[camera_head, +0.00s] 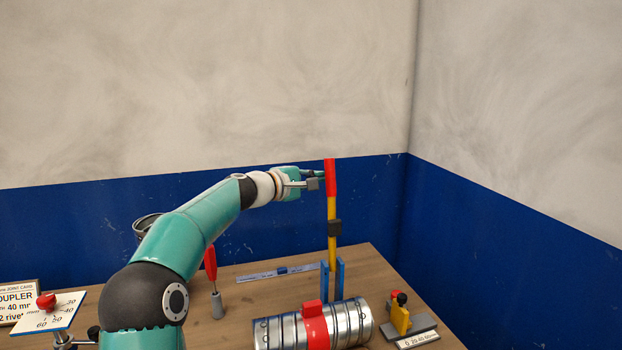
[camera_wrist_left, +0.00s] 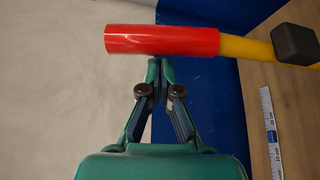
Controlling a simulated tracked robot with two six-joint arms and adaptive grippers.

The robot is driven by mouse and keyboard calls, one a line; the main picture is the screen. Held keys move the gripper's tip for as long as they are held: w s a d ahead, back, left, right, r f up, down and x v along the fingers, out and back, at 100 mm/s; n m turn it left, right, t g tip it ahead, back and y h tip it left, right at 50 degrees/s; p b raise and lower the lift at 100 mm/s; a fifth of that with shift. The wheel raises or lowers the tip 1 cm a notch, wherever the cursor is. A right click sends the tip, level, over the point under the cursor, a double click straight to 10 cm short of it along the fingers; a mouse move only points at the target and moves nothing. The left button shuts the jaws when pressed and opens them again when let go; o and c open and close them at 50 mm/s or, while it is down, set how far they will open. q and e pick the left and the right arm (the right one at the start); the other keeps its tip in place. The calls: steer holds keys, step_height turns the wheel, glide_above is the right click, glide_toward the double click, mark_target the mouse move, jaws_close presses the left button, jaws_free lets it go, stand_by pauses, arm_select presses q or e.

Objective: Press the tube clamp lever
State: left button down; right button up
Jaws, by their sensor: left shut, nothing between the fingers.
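The lever is an upright yellow bar (camera_head: 332,215) with a red grip (camera_head: 330,177) at its top and a black collar (camera_head: 334,228) partway down. It stands between blue posts (camera_head: 340,280) at the back of the table. In the left wrist view, the red grip (camera_wrist_left: 160,40) lies across the top, with the yellow bar (camera_wrist_left: 250,47) to its right. My left gripper (camera_head: 319,174) is shut and empty beside the red grip. In the left wrist view its closed fingertips (camera_wrist_left: 160,66) are right at the grip's edge; I cannot tell whether they touch.
A silver spiral duct (camera_head: 272,334) with a red band (camera_head: 315,328) lies in front of the lever. A yellow-and-black device (camera_head: 400,318) stands right of it. A red-handled tool (camera_head: 210,265) and a ruler (camera_head: 262,276) are to the left. Walls close in the back and right.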

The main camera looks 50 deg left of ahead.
arm_select(q)
steer(key=shift+d, duration=0.35)
